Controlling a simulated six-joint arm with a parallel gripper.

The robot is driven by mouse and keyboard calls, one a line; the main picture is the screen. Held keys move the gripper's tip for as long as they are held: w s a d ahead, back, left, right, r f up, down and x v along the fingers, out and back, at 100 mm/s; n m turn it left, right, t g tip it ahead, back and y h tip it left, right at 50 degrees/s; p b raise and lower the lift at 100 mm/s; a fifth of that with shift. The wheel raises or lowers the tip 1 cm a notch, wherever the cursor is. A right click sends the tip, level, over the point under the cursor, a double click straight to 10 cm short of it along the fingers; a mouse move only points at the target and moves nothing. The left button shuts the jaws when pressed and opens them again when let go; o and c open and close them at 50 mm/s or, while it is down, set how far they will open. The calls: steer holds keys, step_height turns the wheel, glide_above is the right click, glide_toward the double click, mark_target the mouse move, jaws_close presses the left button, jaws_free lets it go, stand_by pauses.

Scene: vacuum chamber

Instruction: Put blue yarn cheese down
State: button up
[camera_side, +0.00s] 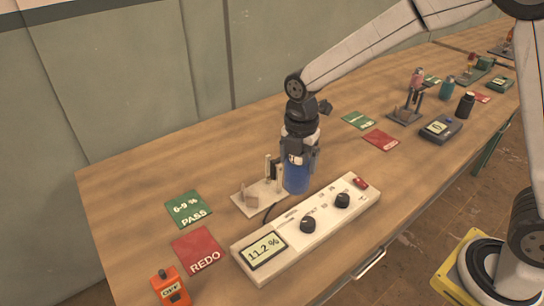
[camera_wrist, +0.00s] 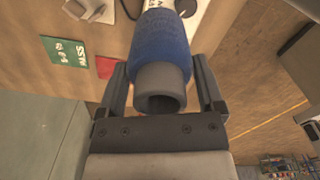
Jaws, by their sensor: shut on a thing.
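The blue yarn cheese (camera_side: 296,180) is a blue cylinder wound on a grey tube. My gripper (camera_side: 299,160) points down and is shut on it from above. In the wrist view the cheese (camera_wrist: 161,50) sits between the two fingers (camera_wrist: 163,82), with the grey tube's open end towards the camera. In the side view it is upright, beside the pale plate with upright pins (camera_side: 248,206) and behind the white meter (camera_side: 315,222), whose display reads 11.2 %. I cannot tell whether its lower end touches anything.
A green "6-9 % PASS" card (camera_side: 188,209) and a red "REDO" card (camera_side: 199,250) lie at the left, with bare wood around them. An orange switch box (camera_side: 170,287) stands at the front left. A second station with a dark meter (camera_side: 437,128) is further right.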

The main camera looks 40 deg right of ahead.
stand_by(0.4)
steer(key=s+a, duration=0.3)
steer(key=a, duration=1.5)
steer(key=w+a+f, duration=0.6)
steer(key=w+f, duration=0.3)
steer(key=w, duration=0.3)
steer(key=shift+w+f, duration=0.3)
steer(key=shift+f, duration=0.05)
steer(key=shift+w+f, duration=0.2)
steer(key=shift+f, duration=1.55)
